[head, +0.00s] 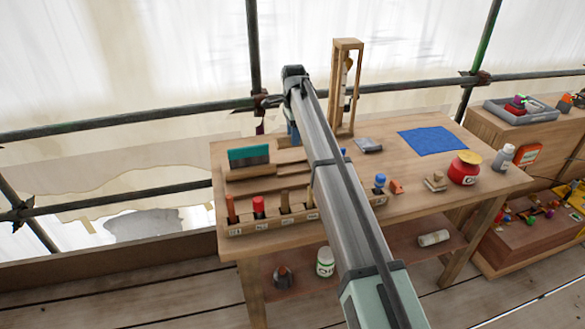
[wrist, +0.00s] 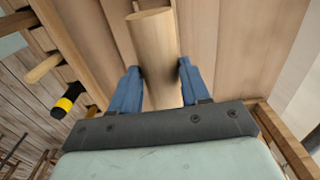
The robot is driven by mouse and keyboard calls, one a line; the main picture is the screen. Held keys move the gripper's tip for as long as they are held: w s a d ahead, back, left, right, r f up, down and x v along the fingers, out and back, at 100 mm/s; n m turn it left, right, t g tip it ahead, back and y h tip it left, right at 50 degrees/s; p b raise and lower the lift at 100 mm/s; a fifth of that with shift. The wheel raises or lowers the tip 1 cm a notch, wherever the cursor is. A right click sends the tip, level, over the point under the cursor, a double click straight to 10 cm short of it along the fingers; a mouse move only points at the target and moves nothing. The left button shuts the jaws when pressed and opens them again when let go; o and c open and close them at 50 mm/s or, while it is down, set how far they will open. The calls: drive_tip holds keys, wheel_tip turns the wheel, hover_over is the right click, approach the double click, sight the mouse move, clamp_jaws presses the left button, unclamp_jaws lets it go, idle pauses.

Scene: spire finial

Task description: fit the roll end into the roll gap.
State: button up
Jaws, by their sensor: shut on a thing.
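My gripper (wrist: 158,68) has its two blue fingers on either side of a pale wooden cylinder (wrist: 152,32) in the wrist view and is shut on it. This cylinder appears to be the roll end; its far end points away from my gripper. In the head view, only a bit of my gripper (head: 292,132) shows beside my arm, over the back of the bench, and the held cylinder cannot be made out. A wooden rack (head: 262,229) with labelled slots and several upright handles runs along the bench's front left. My arm hides part of it. I cannot clearly identify the roll gap.
A teal-topped block (head: 249,156) lies behind the rack. A tall wooden frame (head: 333,95) stands at the bench's back. A blue cloth (head: 428,141), a red jar (head: 463,173) and a grey bottle (head: 502,157) are on the right. Scaffold bars (head: 130,118) run behind the bench.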

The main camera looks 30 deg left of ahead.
drive_tip(key=shift+a+f, duration=0.15)
drive_tip(key=shift+f, duration=4.8)
drive_tip(key=shift+f, duration=0.1)
drive_tip(key=o, duration=1.2)
wheel_tip(320, 180, up, 12)
drive_tip(key=shift+s+r, duration=0.1)
drive_tip(key=shift+r, duration=0.05)
